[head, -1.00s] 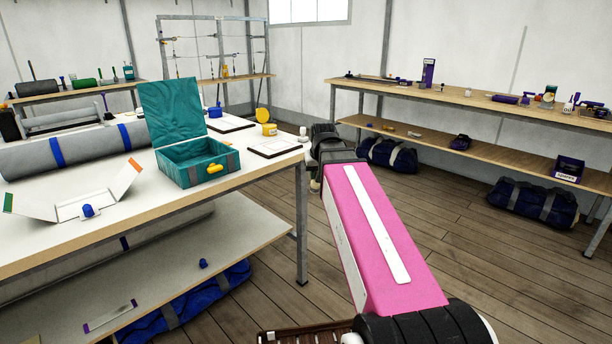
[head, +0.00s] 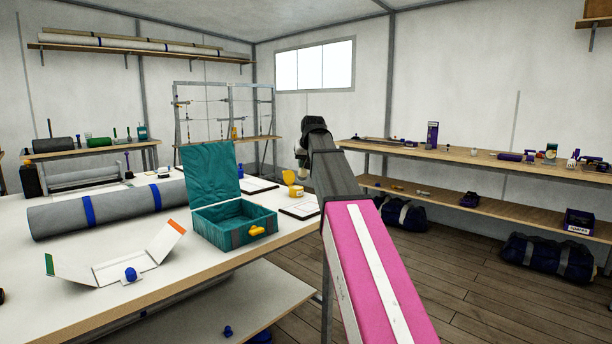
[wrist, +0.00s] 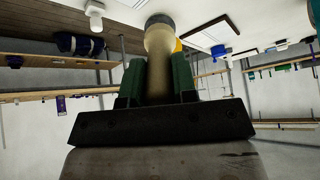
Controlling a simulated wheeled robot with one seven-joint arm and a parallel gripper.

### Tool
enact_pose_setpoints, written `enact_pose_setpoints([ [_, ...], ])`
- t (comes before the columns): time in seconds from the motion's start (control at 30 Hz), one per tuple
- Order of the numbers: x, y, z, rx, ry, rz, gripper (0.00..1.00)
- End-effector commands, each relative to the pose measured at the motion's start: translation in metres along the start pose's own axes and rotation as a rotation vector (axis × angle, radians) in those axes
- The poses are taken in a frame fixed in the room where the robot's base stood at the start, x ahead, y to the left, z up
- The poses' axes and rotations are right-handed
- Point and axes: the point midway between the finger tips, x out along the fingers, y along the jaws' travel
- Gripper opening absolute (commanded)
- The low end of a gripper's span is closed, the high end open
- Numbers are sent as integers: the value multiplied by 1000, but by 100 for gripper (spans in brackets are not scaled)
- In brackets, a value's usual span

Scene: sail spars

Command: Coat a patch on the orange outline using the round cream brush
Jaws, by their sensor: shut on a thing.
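My gripper (wrist: 158,80) is shut on the round cream brush (wrist: 158,68), with its two green fingers on either side of the handle. The brush's rounded end points up in the wrist view, over the table side. In the head view the gripper end is mostly hidden behind my arm, near the table's right corner. Two white sheets with dark borders lie on the table, one at the near right corner (head: 302,208) and one further back (head: 258,186). I cannot make out an orange outline on either.
A teal open box (head: 232,222) stands on the white table (head: 190,275), beside a yellow pot (head: 293,191). A grey roll (head: 120,203) and a folded white card with an orange end (head: 165,240) lie to the left. A wooden bench (head: 470,153) runs along the right wall.

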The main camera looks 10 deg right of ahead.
Motion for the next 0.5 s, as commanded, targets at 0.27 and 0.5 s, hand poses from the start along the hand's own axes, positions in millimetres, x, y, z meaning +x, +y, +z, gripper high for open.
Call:
enact_pose_setpoints([
  [0.27, 13, 1, 9, 0, 0, 0, 2],
  [0.5, 32, 2, 23, 0, 0, 0, 2],
])
